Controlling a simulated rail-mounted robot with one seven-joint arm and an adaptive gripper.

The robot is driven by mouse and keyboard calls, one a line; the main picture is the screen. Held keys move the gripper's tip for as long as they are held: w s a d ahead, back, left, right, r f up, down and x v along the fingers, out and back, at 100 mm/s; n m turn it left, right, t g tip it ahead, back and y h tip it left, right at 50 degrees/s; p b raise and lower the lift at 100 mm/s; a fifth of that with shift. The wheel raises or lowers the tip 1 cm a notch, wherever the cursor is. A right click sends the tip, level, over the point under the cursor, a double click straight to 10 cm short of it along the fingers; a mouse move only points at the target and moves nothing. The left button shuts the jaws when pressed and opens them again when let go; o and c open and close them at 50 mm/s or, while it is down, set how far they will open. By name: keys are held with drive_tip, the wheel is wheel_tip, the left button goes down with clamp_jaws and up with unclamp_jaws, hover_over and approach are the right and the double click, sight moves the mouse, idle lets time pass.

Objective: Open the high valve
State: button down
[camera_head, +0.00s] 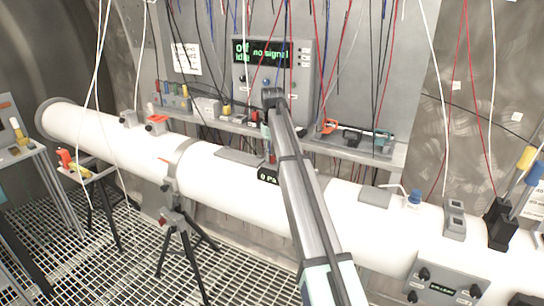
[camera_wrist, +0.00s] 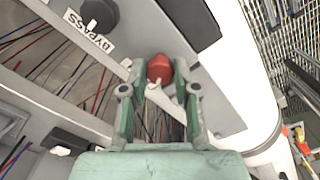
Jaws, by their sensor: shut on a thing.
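In the wrist view, a red rounded knob (camera_wrist: 159,68) with a pale pointed tip sits between the fingertips of my gripper (camera_wrist: 160,80). My green fingers are shut on this knob, one on each side. No label naming it as the high valve can be read. A black knob (camera_wrist: 99,14) stands at the upper left, beside a white label reading BYPASS (camera_wrist: 88,30). In the head view, my arm crosses the middle and ends near the shelf, where it largely hides my gripper and what it holds.
A thick white pipe (camera_head: 235,197) runs across the head view. Behind it are a shelf (camera_head: 392,163) with small devices and a wall panel showing "no signal" (camera_head: 268,51). Several loose wires hang around my arm. A tripod (camera_head: 178,225) stands on the grated floor.

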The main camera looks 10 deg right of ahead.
sight(272, 156)
drive_tip(key=n+b, duration=0.1)
drive_tip(key=n, duration=0.4)
drive_tip(key=shift+f+n, duration=0.1)
drive_tip(key=shift+n, duration=0.2)
drive_tip(key=n, duration=0.5)
drive_tip(key=shift+b, duration=0.35)
drive_tip(key=c, duration=0.9)
unclamp_jaws()
drive_tip(key=shift+o, duration=0.2)
wheel_tip(272, 156, up, 12)
